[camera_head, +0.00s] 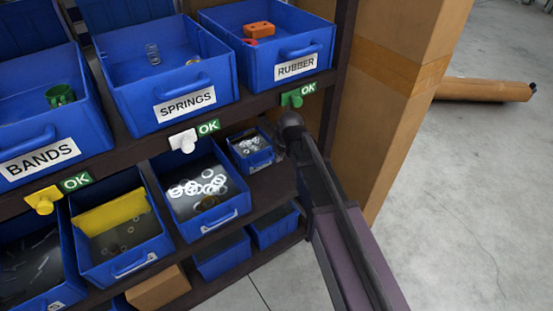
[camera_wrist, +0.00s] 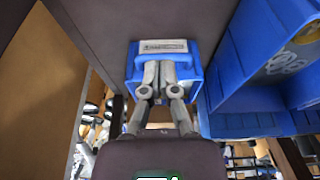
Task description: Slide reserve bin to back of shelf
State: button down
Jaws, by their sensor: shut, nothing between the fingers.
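A small blue bin (camera_head: 250,158) with small metal parts in it sits toward the back of the lower shelf, right of a larger bin of rings. The wrist view shows the front of a small blue bin (camera_wrist: 190,62) with a label and handle. My gripper (camera_wrist: 158,68) is shut, with nothing held between its fingers. Its fingertips overlap the bin's front below the label; I cannot tell for sure whether they touch. In the head view my arm reaches along the right end of the shelf and the fingers are not clearly visible.
The larger bin of rings (camera_head: 203,190) stands close beside the small bin; its blue side fills the right of the wrist view. SPRINGS (camera_head: 185,100) and RUBBER (camera_head: 296,67) bins stand on the shelf above. A tall cardboard box (camera_head: 400,90) stands right of the rack.

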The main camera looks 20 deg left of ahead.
aim_at(261, 159)
jog(key=shift+b+x, duration=4.4)
jog(key=shift+x, duration=0.4)
jog(key=shift+w+a+r, duration=0.15)
jog(key=shift+w+a, duration=0.6)
jog(key=shift+a, duration=0.05)
jog(key=shift+w+a, duration=0.5)
jog(key=shift+a, duration=0.25)
jog(key=shift+w+a, duration=1.5)
jog(key=shift+a, duration=0.25)
jog(key=shift+s, duration=0.1)
